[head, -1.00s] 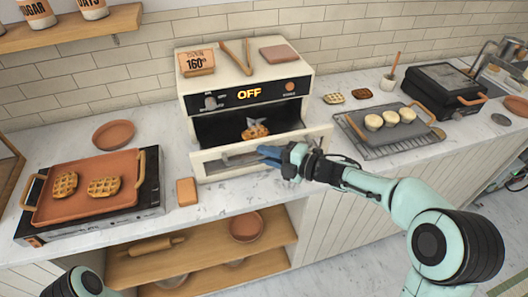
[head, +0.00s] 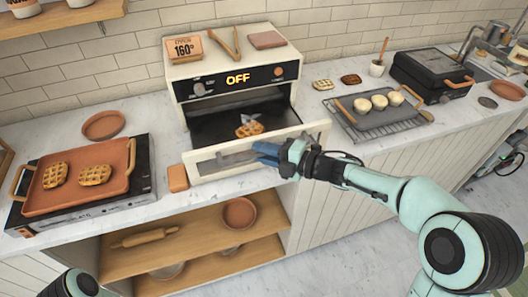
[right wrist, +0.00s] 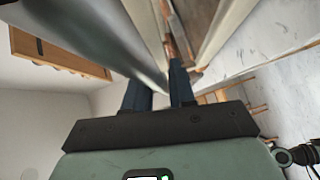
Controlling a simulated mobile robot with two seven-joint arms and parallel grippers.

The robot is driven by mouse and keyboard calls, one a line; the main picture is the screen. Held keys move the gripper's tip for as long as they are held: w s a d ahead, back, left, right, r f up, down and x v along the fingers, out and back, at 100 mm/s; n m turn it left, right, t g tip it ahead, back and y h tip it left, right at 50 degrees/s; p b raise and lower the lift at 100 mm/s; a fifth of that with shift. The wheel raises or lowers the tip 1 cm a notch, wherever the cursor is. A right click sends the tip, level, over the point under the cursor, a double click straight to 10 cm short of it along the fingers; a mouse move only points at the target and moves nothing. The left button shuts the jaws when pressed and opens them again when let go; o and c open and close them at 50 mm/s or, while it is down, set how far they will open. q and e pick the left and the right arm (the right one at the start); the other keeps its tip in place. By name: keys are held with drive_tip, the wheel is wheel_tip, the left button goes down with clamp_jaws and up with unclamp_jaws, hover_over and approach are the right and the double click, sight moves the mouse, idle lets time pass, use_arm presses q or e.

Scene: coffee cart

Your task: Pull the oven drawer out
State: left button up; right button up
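The cream oven (head: 228,55) stands on the counter, its display reading OFF. Its drawer (head: 207,165) is pulled out toward me, with a waffle (head: 249,130) on the dark tray inside. My right gripper (head: 265,153) is at the drawer's front, its blue fingers over the handle area. In the right wrist view, a silver handle bar (right wrist: 110,45) runs in between the two fingers (right wrist: 162,88), which are close around it. The fingers hide part of the handle. My left gripper is out of view.
A griddle with a terracotta tray (head: 75,205) of waffles stands at left. A small brown block (head: 178,178) lies close to the drawer's left end. A rack with a tray of buns (head: 375,118) is at right. Open shelves (head: 190,250) sit below.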

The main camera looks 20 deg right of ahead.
drive_tip(key=v, duration=1.3)
drive_tip(key=shift+b, duration=0.3)
drive_tip(key=shift+s+d, duration=0.1)
drive_tip(key=shift+s, duration=0.05)
